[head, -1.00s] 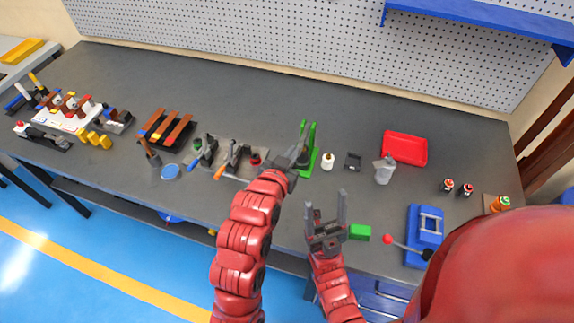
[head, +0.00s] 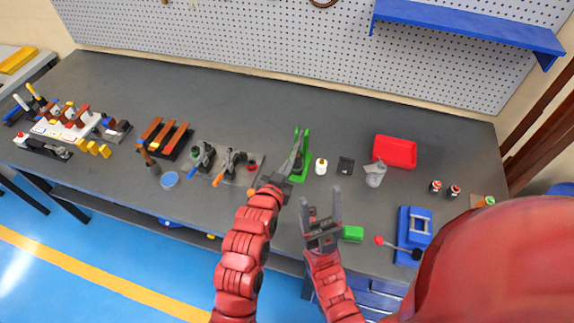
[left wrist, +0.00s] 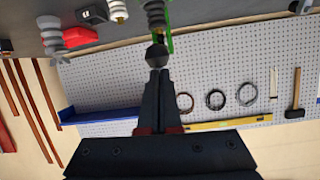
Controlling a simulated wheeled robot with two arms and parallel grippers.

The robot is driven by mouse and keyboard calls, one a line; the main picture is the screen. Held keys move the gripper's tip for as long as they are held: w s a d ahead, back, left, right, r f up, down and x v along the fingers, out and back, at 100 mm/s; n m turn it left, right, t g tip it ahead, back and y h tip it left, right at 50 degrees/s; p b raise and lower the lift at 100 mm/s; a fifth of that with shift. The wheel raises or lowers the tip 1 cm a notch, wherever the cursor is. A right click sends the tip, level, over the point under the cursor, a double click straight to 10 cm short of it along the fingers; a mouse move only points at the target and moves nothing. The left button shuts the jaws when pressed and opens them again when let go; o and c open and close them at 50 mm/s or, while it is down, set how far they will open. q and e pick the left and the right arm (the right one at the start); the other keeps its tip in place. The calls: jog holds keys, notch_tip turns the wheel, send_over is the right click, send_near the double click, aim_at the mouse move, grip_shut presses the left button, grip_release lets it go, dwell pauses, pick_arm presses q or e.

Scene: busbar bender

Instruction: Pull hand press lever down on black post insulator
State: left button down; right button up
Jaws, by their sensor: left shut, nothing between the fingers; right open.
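The green hand press (head: 306,148) stands near the middle of the bench in the head view. My left gripper (head: 294,158) is shut and empty, in front of the press and overlapping it. In the left wrist view, its shut fingers (left wrist: 157,78) point at a dark round knob (left wrist: 157,55) just beyond the tips; I cannot tell whether they touch. A grey ribbed insulator (left wrist: 153,14) shows by the green press frame (left wrist: 169,42), apparently the black post insulator. My left gripper largely hides the lever and insulator in the head view. My right gripper (head: 320,208) is open and empty nearer the bench front.
A green block (head: 352,233) and a blue bender (head: 413,228) lie near the front. The back of the bench is clear.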

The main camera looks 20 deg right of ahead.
pick_arm(q)
jog(key=shift+s+a+f+t+h+b, duration=0.25)
jog(key=shift+f+b, duration=0.55)
jog(key=shift+b, duration=0.9)
jog(key=shift+s+d+f+t+h+b, duration=0.2)
jog(key=shift+f+t+b, duration=0.45)
jog(key=shift+b, duration=1)
jog(key=shift+w+a, duration=0.1)
jog(key=shift+w, duration=0.05)
jog(key=shift+r, duration=0.1)
